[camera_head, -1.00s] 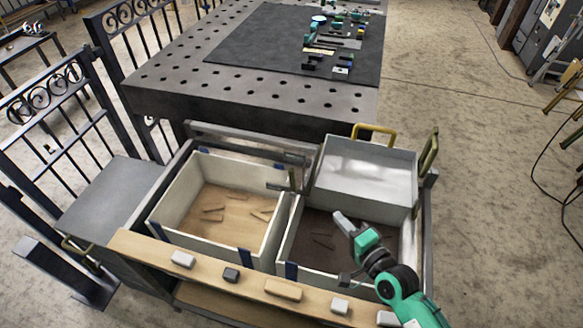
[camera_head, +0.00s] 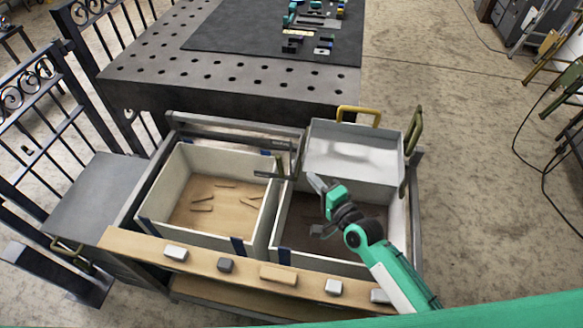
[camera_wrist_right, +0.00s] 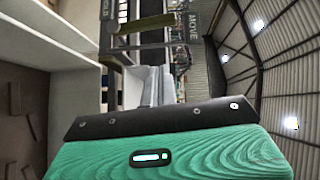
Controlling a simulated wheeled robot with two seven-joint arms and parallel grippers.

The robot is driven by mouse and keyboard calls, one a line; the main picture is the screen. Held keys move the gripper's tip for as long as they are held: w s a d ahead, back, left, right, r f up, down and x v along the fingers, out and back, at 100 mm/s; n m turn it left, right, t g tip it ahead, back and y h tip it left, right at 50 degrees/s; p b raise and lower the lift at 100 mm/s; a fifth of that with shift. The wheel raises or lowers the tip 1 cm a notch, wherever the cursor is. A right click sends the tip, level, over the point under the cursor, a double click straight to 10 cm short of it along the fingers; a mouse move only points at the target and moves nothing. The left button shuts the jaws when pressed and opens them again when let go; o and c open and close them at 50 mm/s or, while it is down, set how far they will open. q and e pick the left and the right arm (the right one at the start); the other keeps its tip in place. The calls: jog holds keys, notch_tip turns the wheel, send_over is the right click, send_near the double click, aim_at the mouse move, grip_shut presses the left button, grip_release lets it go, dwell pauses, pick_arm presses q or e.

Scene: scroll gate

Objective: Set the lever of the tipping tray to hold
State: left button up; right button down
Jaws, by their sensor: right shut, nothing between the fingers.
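The tipping tray (camera_head: 352,152) is a pale grey tray above the back of the right bin. Its lever (camera_head: 294,160) appears as a small olive bar at the tray's left side, above the divider between the bins. In the right wrist view the olive lever bar (camera_wrist_right: 146,23) lies crosswise ahead of the fingers, with its right end beside a plate reading MOVE (camera_wrist_right: 193,22). Another plate, only partly legible, stands at left (camera_wrist_right: 106,12). My right gripper (camera_head: 315,183) is shut and empty, just short of the lever, with a visible gap. My left gripper is not in view.
The left bin (camera_head: 150,205) and the dark-floored right bin (camera_head: 290,250) hold small pieces. A wooden ledge (camera_head: 200,262) with several blocks runs along the front. Yellow (camera_head: 358,112) and olive (camera_head: 413,130) handles rise beside the tray. A perforated table (camera_head: 230,85) stands behind.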

aim_at(280, 168)
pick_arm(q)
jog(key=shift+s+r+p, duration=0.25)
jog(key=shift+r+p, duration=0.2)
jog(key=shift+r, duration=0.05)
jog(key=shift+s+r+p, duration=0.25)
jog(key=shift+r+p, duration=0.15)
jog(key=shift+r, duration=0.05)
pick_arm(e)
jog(key=w+a, duration=0.4)
jog(key=a, duration=0.2)
jog(key=shift+w+f, duration=0.3)
jog(key=shift+f, duration=0.05)
